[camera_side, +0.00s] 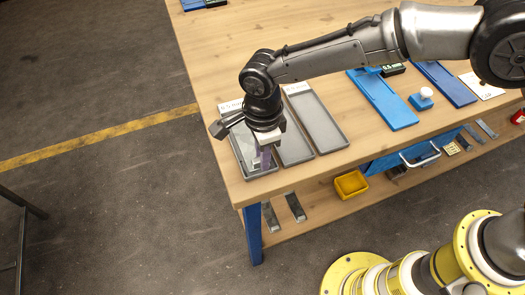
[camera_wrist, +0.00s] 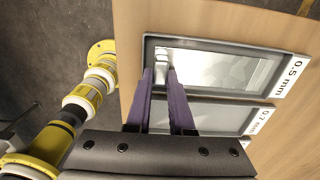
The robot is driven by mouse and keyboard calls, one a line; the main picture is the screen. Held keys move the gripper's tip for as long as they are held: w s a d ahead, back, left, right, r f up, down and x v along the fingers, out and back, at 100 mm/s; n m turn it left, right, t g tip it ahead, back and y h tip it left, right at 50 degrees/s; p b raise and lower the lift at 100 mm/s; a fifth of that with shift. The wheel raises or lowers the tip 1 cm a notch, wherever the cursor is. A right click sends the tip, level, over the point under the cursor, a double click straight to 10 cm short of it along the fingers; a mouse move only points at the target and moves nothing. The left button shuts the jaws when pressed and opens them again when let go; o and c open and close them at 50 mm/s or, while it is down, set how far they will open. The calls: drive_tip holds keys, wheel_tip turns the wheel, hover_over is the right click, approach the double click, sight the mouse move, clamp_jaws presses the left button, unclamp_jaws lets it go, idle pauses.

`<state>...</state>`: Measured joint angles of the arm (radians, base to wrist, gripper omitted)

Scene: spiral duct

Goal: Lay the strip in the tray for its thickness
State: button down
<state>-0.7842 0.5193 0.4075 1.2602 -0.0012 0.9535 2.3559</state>
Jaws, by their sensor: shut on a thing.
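My gripper (camera_side: 264,158), with purple fingers, points down over the front part of the leftmost grey tray (camera_side: 238,148). In the wrist view my gripper (camera_wrist: 161,74) is over the near left end of this tray (camera_wrist: 270,50), whose label (camera_wrist: 295,66) reads 0.5 mm. The fingers are close together, shut on a small light metal strip (camera_wrist: 161,67) at their tips. Most of the strip is hidden or blends with the shiny metal pieces (camera_wrist: 215,68) in the tray. I cannot tell whether it touches them.
A second tray (camera_wrist: 250,118), labelled 0.7 mm, lies beside it, and a third tray (camera_side: 316,122) stands to the right. Blue boards (camera_side: 383,100), a blue block with a white knob (camera_side: 424,94) and a dark display (camera_side: 392,70) are farther right. A yellow bin (camera_side: 351,184) is below.

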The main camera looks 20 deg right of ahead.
drive_tip(key=c, duration=0.7)
unclamp_jaws()
drive_tip(key=shift+s, duration=0.1)
drive_tip(key=shift+s, duration=0.1)
drive_tip(key=c, duration=0.3)
drive_tip(key=shift+o, duration=1)
